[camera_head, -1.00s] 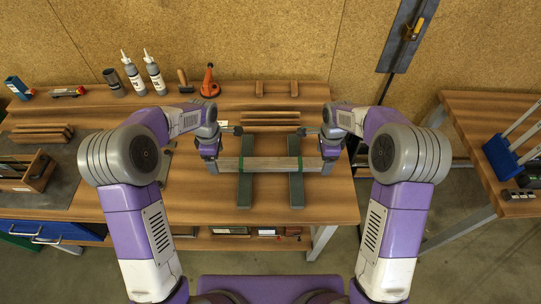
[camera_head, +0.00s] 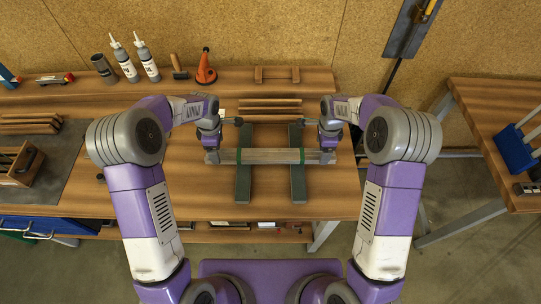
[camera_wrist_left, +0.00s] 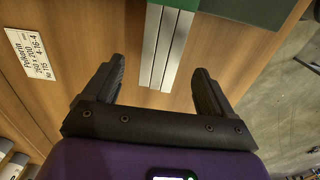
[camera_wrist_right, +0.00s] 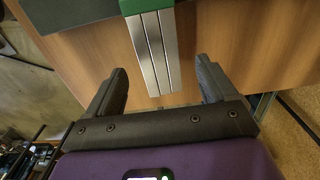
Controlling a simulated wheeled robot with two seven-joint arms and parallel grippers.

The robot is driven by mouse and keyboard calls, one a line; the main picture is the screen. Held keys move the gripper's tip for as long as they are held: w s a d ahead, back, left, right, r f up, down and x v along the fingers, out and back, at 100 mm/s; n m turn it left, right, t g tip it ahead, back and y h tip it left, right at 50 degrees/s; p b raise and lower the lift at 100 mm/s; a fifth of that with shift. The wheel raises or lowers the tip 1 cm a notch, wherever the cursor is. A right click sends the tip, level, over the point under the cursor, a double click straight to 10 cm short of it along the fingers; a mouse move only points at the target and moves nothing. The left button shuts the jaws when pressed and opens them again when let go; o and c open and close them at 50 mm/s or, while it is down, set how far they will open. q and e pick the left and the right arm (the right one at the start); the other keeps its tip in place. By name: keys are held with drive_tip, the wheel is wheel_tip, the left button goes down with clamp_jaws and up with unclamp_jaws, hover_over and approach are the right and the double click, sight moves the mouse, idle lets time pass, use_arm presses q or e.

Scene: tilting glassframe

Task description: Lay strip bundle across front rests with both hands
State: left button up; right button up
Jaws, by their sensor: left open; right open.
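The strip bundle (camera_head: 270,156) is several pale grey strips held by green bands. It lies level across two dark green rests, the left one (camera_head: 243,183) and the right one (camera_head: 298,183), with both ends overhanging. My left gripper (camera_head: 212,153) is open at the bundle's left end. In the left wrist view the bundle's end (camera_wrist_left: 163,50) shows between its spread fingers, with gaps on both sides. My right gripper (camera_head: 328,153) is open at the right end. In the right wrist view that end (camera_wrist_right: 155,55) also lies between the spread fingers with gaps.
Wooden strips (camera_head: 270,107) lie behind the rests, and a small wooden rack (camera_head: 276,74) stands at the back. Two bottles (camera_head: 146,62) and an orange cone-shaped thing (camera_head: 206,68) stand at the back left. A white label (camera_wrist_left: 30,53) lies on the table. The front right tabletop is clear.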

use_arm(q)
drive_tip(key=shift+f, duration=1.8)
use_arm(e)
drive_tip(key=shift+f, duration=1.75)
use_arm(q)
clamp_jaws()
use_arm(e)
clamp_jaws()
use_arm(q)
drive_tip(key=shift+r, duration=0.1)
